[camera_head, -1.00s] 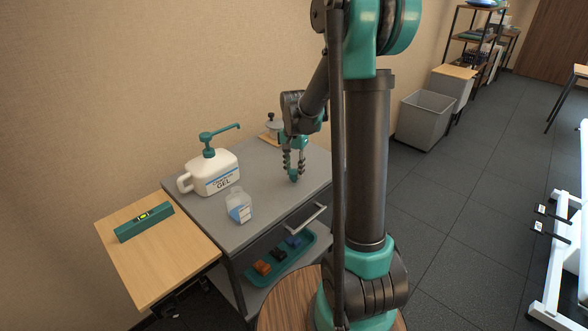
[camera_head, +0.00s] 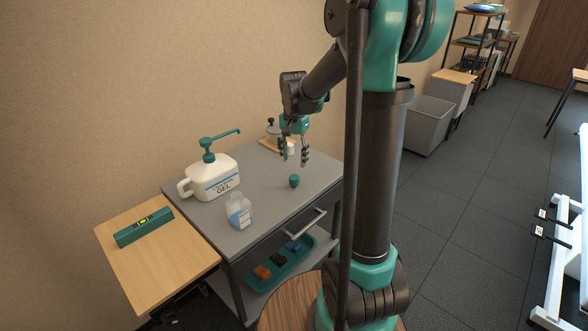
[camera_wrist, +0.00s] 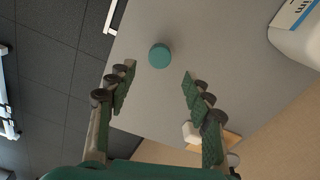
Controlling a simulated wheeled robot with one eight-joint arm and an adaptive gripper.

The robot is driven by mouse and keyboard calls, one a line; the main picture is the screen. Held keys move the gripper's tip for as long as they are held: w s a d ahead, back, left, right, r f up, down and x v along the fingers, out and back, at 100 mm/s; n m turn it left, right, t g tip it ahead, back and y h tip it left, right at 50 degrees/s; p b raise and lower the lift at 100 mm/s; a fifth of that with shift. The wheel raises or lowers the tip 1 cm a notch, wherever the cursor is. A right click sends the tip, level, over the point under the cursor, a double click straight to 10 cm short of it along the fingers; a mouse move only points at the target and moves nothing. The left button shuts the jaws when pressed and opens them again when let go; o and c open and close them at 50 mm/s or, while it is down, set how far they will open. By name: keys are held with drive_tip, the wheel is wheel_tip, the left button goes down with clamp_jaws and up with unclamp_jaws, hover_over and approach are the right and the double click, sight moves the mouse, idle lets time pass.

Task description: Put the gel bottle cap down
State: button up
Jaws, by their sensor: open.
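The teal gel bottle cap (camera_head: 294,181) stands on the grey cart top (camera_head: 262,205), near its right front part. It also shows in the wrist view (camera_wrist: 160,55), just beyond the fingertips and apart from them. My gripper (camera_head: 296,154) is open and empty above the cart top, behind and above the cap. In the wrist view its two fingers (camera_wrist: 158,80) are spread wide with clear space between them. A small clear bottle with a blue and white label (camera_head: 239,211) stands uncapped to the left of the cap.
A white gel pump bottle (camera_head: 211,177) stands at the back left of the cart. A wooden side shelf holds a green spirit level (camera_head: 144,228). A wooden board with a weight-like object (camera_head: 270,128) is at the back. A teal tray (camera_head: 280,264) sits on the lower shelf.

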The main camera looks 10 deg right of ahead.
wheel_tip(320, 180, up, 5)
drive_tip(key=s+d+f+n+t, duration=0.2)
drive_tip(key=s+f+n, duration=0.2)
drive_tip(key=s, duration=0.7)
drive_tip(key=s+d+f+n+t, duration=0.2)
drive_tip(key=s+f+n, duration=0.1)
drive_tip(key=s+f, duration=0.6)
drive_tip(key=shift+s+f+n, duration=0.15)
drive_tip(key=shift+s+n, duration=0.25)
drive_tip(key=shift+s, duration=0.65)
